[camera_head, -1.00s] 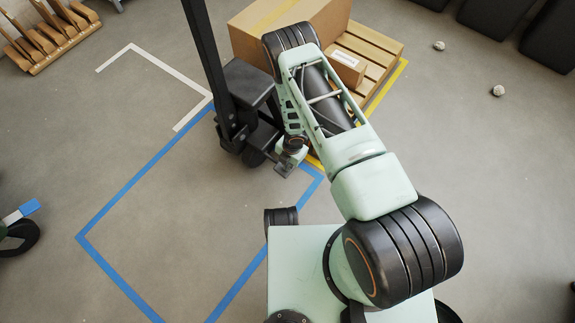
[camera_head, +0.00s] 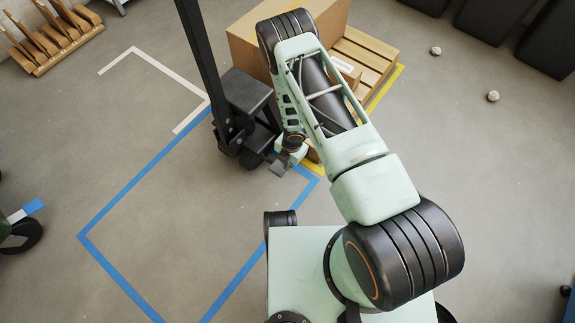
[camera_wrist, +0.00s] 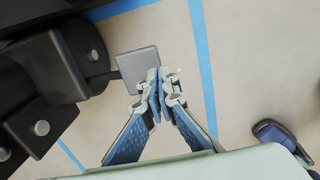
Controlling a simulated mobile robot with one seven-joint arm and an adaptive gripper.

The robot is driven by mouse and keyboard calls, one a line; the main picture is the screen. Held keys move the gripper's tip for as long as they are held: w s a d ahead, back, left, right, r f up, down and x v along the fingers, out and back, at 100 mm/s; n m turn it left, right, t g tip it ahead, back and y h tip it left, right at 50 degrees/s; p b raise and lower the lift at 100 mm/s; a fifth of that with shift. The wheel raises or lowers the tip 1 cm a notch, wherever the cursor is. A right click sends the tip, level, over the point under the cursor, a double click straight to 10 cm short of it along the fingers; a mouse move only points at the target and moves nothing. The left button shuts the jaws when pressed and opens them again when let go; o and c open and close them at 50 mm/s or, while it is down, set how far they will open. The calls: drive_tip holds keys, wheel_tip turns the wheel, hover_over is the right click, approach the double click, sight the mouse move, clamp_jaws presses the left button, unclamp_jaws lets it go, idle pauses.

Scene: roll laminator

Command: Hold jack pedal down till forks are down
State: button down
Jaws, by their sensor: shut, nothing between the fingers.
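The black pallet jack (camera_head: 247,92) stands left of the arm, its dark handle (camera_head: 203,62) rising toward the top. The jack pedal, a small grey square plate, shows in the wrist view (camera_wrist: 136,62), on a thin arm from the black jack body (camera_wrist: 60,75). My gripper (camera_wrist: 157,76) is shut and empty, with its tips at the right edge of the pedal in the picture. I cannot tell whether the tips touch or press it. In the head view my gripper (camera_head: 287,160) is low beside the jack, partly hidden by my arm. The forks are not visible.
A cardboard box (camera_head: 245,43) sits on a wooden pallet (camera_head: 375,50) behind my arm, edged by yellow floor tape. Blue tape (camera_head: 130,188) marks the open floor at left. A wooden rack (camera_head: 55,42) is at the far left. Two small stones (camera_head: 493,96) lie at right.

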wheel_tip(320, 180, up, 7)
drive_tip(key=s+d+p, duration=0.1)
drive_tip(key=shift+p, duration=0.35)
drive_tip(key=shift+d+r, duration=0.1)
